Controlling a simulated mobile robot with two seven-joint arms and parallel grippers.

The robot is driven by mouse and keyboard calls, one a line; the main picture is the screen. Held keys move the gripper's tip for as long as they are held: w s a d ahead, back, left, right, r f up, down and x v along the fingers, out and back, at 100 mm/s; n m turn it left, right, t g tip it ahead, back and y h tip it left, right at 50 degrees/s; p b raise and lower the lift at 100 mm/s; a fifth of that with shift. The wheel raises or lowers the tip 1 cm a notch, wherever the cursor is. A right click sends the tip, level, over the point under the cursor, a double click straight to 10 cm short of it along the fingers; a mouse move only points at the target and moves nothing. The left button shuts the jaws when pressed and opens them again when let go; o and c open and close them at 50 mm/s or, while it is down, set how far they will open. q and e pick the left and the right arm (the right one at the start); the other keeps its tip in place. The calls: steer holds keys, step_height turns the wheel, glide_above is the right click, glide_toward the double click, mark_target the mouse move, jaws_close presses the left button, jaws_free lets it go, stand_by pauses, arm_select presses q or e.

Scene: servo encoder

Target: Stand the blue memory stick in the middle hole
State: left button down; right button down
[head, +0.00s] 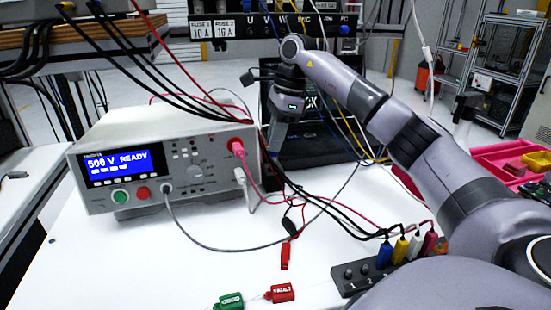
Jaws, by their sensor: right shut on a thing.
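My right gripper (273,152) points down behind the right end of the grey tester, in front of a dark panel. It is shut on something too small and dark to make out. I cannot pick out a blue memory stick there. A dark block with holes (348,285) lies at the front of the table, partly covered by my right arm. A blue piece (384,256) stands upright at the block's back edge, beside yellow, white and red ones. Cables run close to these pieces, and I cannot tell whether the blue one is the stick. My left gripper is out of view.
The grey tester (195,200) reads "500 V READY". Red and black leads cross the middle of the white table (140,265). A green tag (229,301) and a red tag (280,293) lie at the front. A pink tray (490,160) stands at the right.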

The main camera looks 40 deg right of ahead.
mark_target(276, 155)
steer(key=x, duration=0.2)
steer(key=d+x, duration=0.1)
steer(key=x, duration=0.1)
steer(key=shift+s+f+b, duration=0.25)
steer(key=shift+b, duration=0.05)
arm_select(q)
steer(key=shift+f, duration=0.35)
arm_select(e)
steer(key=shift+a, duration=0.1)
steer(key=c, duration=1.2)
jaws_free()
steer(key=shift+f, duration=0.1)
